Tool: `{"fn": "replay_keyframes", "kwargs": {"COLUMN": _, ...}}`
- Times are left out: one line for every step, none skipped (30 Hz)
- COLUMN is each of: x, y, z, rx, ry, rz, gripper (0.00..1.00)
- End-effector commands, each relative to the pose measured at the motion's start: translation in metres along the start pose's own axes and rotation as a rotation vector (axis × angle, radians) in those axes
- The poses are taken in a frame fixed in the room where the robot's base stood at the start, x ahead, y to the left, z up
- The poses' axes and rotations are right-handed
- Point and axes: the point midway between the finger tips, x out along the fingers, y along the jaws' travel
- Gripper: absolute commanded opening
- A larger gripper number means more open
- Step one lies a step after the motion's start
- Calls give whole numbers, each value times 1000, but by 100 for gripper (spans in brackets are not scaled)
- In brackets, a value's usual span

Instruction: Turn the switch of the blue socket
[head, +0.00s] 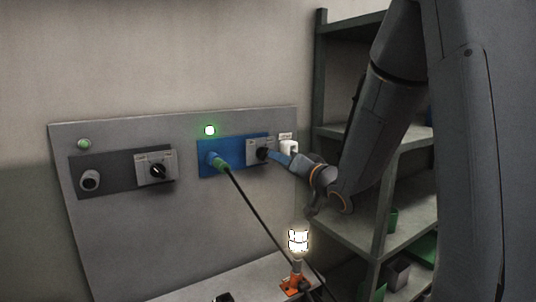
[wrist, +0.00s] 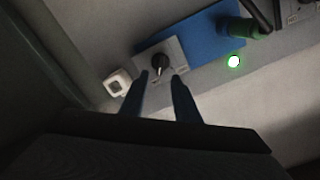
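The blue socket (head: 208,163) is on the grey panel, with a green plug (head: 218,163) and its black cable in it. Its switch, a black knob on a grey plate (head: 254,148), is at its right side. In the wrist view the knob (wrist: 159,63) shows clearly, just beyond and roughly between my fingertips. My gripper (head: 270,155) is open in front of the switch, and its two fingers show apart in the wrist view (wrist: 161,75). I cannot tell whether a finger touches the knob. The green light (head: 209,130) above the socket is lit.
A dark socket (head: 90,180) with its own black knob (head: 157,171) is at the left, under a dim green light (head: 84,143). A small white box (head: 289,147) is right of the switch. A lit lamp (head: 298,238) stands below. A shelf (head: 350,222) stands at the right.

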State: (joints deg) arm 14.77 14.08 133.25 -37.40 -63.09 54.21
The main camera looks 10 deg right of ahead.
Motion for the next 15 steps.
{"fn": "replay_keyframes", "kwargs": {"x": 5, "y": -1, "z": 0, "rx": 2, "ry": -1, "rz": -2, "gripper": 29}}
{"fn": "replay_keyframes", "kwargs": {"x": 9, "y": -1, "z": 0, "rx": 2, "ry": -1, "rz": -3, "gripper": 29}}
{"fn": "replay_keyframes", "kwargs": {"x": 14, "y": -2, "z": 0, "rx": 1, "ry": -2, "rz": -3, "gripper": 29}}
{"fn": "replay_keyframes", "kwargs": {"x": 19, "y": -2, "z": 1, "rx": 1, "ry": -3, "rz": -3, "gripper": 29}}
{"fn": "replay_keyframes", "kwargs": {"x": 24, "y": -2, "z": 1, "rx": 1, "ry": -4, "rz": -2, "gripper": 29}}
{"fn": "replay_keyframes", "kwargs": {"x": 30, "y": -2, "z": 0, "rx": 0, "ry": -2, "rz": -1, "gripper": 29}}
{"fn": "replay_keyframes", "kwargs": {"x": 35, "y": -2, "z": 0, "rx": 1, "ry": -3, "rz": -1, "gripper": 29}}
{"fn": "replay_keyframes", "kwargs": {"x": 40, "y": -2, "z": 0, "rx": 0, "ry": -3, "rz": -2, "gripper": 29}}
{"fn": "replay_keyframes", "kwargs": {"x": 45, "y": -2, "z": 1, "rx": 0, "ry": -3, "rz": -2, "gripper": 29}}
{"fn": "replay_keyframes", "kwargs": {"x": 49, "y": -2, "z": 1, "rx": 1, "ry": -3, "rz": -1, "gripper": 29}}
{"fn": "replay_keyframes", "kwargs": {"x": 53, "y": -2, "z": 0, "rx": 0, "ry": -2, "rz": -1, "gripper": 29}}
{"fn": "replay_keyframes", "kwargs": {"x": 58, "y": -1, "z": 0, "rx": 1, "ry": -2, "rz": 0, "gripper": 29}}
{"fn": "replay_keyframes", "kwargs": {"x": 61, "y": -1, "z": 0, "rx": 0, "ry": -2, "rz": 0, "gripper": 29}}
{"fn": "replay_keyframes", "kwargs": {"x": 64, "y": -1, "z": 0, "rx": 0, "ry": -2, "rz": 0, "gripper": 29}}
{"fn": "replay_keyframes", "kwargs": {"x": 67, "y": -1, "z": 0, "rx": 0, "ry": -2, "rz": 0, "gripper": 29}}
